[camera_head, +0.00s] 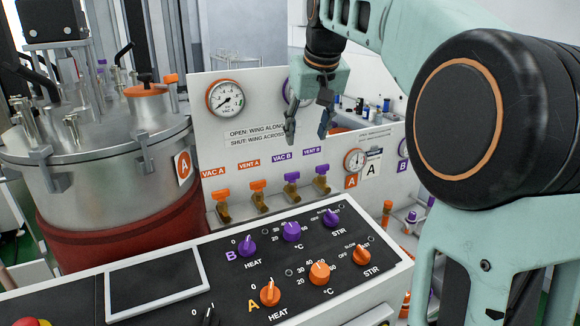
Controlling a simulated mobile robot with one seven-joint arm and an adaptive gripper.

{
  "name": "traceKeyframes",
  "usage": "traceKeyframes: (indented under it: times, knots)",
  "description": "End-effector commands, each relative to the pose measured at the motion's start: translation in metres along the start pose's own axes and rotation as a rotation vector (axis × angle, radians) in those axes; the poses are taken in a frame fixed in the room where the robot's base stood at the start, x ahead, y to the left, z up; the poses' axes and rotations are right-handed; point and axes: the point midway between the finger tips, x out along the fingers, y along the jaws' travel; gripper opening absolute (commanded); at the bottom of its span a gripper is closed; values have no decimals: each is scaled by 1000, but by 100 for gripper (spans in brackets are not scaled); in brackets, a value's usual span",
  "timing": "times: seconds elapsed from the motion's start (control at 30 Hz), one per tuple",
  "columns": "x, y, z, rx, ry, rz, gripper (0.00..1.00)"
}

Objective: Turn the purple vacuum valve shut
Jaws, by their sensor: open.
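The purple VAC B valve (291,177) is on the pale panel, third in a row of valves, with a purple wing on a brass body. Its wing is small, and I cannot tell for sure whether it lies along or across. The purple VENT B valve (322,169) is just to its right. Orange VAC A (221,195) and VENT A (258,185) valves are to its left. My gripper (308,133) is open and empty, fingers pointing down, and appears above the two purple valves, apart from them. It partly hides the panel's printed text and a purple-rimmed gauge.
The panel (205,140) reads "OPEN: WING ALONG" and "SHUT: WING ACROSS". A black control board (215,280) with purple and orange knobs lies in front of the valves. A steel vessel (95,190) stands left. An orange-rimmed gauge (354,160) is right. My arm covers the right side.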

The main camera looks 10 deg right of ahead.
Motion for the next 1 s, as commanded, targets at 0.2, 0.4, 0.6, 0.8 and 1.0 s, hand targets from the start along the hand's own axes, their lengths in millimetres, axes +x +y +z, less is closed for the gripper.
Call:
traceKeyframes:
  times: [0.2,0.4,0.6,0.8,1.0]
  knots:
    - [5,-23,18,-20,-60,-63,47]
    - [36,-24,20,-19,-62,-62,47]
    - [74,-26,22,-19,-61,-61,47]
    - [99,-27,22,-18,-58,-59,47]
    - [107,-28,22,-18,-56,-58,47]
